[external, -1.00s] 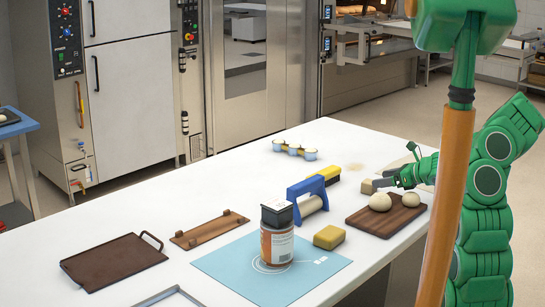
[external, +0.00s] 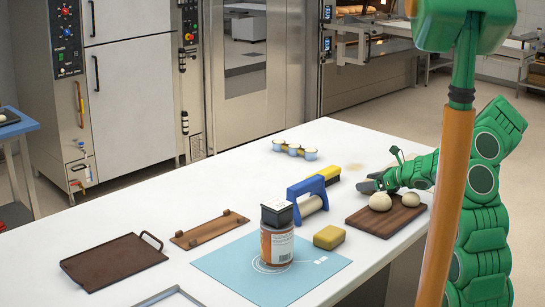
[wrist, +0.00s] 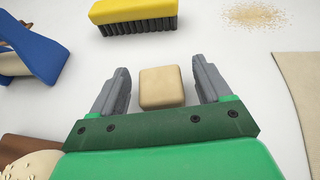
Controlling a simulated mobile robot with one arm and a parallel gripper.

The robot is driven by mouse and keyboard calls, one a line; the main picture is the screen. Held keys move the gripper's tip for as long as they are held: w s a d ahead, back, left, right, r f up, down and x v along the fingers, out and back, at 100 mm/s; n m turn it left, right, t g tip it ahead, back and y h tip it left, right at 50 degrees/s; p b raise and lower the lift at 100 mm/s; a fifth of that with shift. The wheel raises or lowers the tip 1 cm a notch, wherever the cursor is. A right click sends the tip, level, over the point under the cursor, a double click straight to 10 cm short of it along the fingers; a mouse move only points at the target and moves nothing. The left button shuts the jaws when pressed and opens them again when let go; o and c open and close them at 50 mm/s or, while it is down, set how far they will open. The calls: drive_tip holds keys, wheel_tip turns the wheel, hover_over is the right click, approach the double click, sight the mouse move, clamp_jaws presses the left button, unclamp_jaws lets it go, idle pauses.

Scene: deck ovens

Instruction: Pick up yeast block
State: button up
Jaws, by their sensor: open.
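The yeast block appears to be the small beige block (wrist: 161,88) in the wrist view. It sits on the white table between my gripper's two grey fingers (wrist: 161,92), with a gap on each side. My gripper is open around it and not closed on it. In the external view my gripper (external: 372,183) is low over the table, beyond the dough board, and hides the block.
A dark board (external: 385,219) with two dough balls is close in front.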

drive_tip(key=shift+c, duration=0.4)
drive_tip(key=c, duration=1)
